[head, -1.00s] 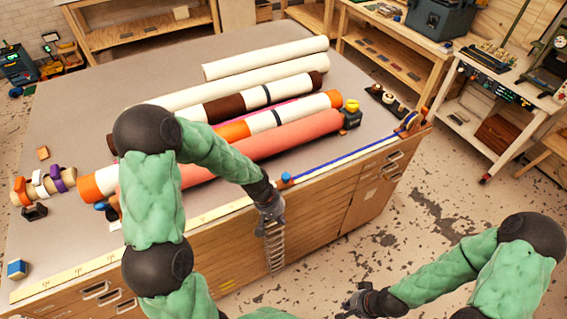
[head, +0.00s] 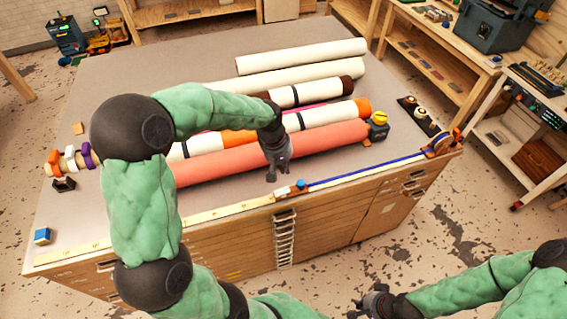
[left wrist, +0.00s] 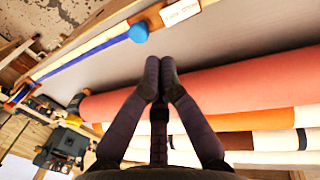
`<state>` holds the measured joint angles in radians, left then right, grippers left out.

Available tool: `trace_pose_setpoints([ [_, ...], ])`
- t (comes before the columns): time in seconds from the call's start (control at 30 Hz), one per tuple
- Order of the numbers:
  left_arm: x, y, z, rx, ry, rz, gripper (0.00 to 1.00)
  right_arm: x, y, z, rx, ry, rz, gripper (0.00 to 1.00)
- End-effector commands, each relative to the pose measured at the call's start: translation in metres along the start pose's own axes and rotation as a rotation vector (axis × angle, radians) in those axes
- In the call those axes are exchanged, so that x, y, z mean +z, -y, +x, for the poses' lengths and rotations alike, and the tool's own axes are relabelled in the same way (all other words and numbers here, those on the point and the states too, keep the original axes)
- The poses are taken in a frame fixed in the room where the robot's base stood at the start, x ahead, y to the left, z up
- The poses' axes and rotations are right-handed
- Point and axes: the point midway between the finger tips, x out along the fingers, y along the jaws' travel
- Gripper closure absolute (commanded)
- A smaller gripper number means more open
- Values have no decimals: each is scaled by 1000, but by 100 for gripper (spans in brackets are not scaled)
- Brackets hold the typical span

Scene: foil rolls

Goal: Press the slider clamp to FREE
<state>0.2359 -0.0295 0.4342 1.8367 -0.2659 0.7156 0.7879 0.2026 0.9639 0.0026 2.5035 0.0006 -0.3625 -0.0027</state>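The slider clamp is a small tan block with a white label (left wrist: 181,12) and a round blue knob (left wrist: 139,33). It sits on the rail along the table's front edge, and its blue knob also shows in the head view (head: 301,184). The label is too blurred to read. My left gripper (head: 276,178) points down over the table, just behind and left of the knob and in front of the salmon roll. In the left wrist view its fingertips (left wrist: 160,66) are together and empty, apart from the knob. My right gripper (head: 366,304) hangs low in front of the table; its fingers are unclear.
The salmon roll (head: 225,166) and several other rolls lie behind the rail. A blue strip (head: 370,165) runs right from the knob to an orange end piece (head: 440,145). A black block with a yellow knob (head: 378,127) stands at the salmon roll's right end.

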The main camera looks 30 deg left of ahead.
Motion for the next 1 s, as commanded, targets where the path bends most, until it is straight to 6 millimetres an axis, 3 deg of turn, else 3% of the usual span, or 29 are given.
trace_pose_setpoints([
  [0.2,1,1,44,-3,4,1,100,0,-2,5,0,0,0,100],
  [0.5,1,1,85,-2,3,1,100,-1,-3,9,0,-1,0,100],
  [1.0,0,0,94,0,0,1,100,-1,-3,9,0,-1,0,100],
])
